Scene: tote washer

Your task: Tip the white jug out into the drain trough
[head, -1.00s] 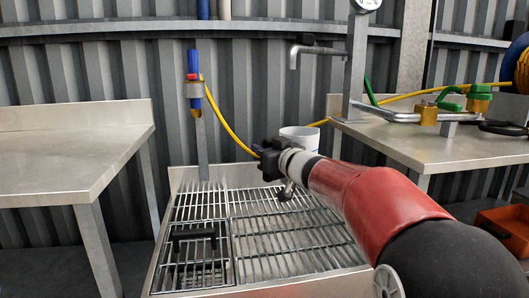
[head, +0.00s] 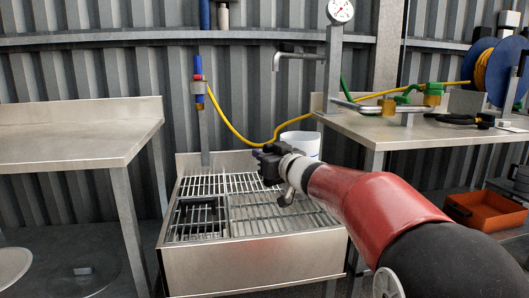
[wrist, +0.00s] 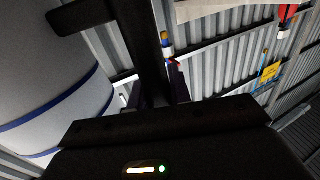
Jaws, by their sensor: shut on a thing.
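The white jug (head: 301,145) looks upright in the head view, behind my wrist, with its lower part hidden. In the wrist view the jug (wrist: 45,85) fills the left side, white with blue bands. My gripper (head: 267,160) is shut on the jug; the exact grip is dark and hard to make out. The drain trough (head: 255,266) is a steel basin with a bar grating on top. My gripper and the jug appear over or behind its back right part; I cannot tell how high. The jug's contents are not visible.
A steel bench (head: 75,145) stands left, another (head: 410,132) right with green-handled fittings. A blue hose reel (head: 497,72) and an orange bin (head: 483,211) are farther right. A spout (head: 283,58) and a yellow hose (head: 238,128) are behind the trough.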

